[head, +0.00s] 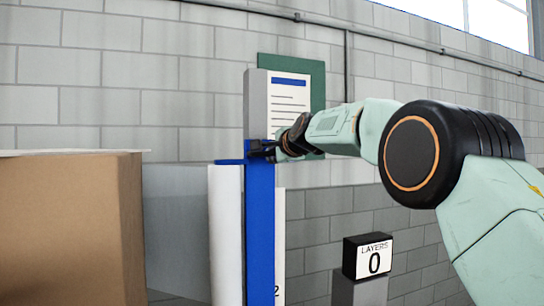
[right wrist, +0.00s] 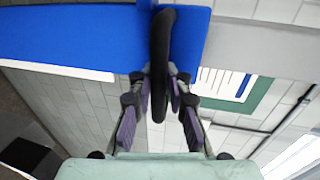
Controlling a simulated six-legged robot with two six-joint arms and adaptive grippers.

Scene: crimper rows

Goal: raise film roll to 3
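The white film roll (head: 224,235) stands upright on the left of a blue post (head: 260,235), with a blue bracket at its top. A white strip (head: 279,245) on the post's right side shows a "2" low down; no 3 is visible. My right gripper (head: 268,150) is at the post beside the bracket. In the right wrist view its fingers (right wrist: 161,82) lie on both sides of a black curved handle (right wrist: 161,45) against a blue surface (right wrist: 80,35). I cannot tell whether they press on the handle. My left gripper is out of view.
A large cardboard box (head: 65,230) stands at left, with a translucent grey sheet (head: 176,230) between it and the roll. A black box with a sign (head: 374,257) reads "LAYERS 0".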

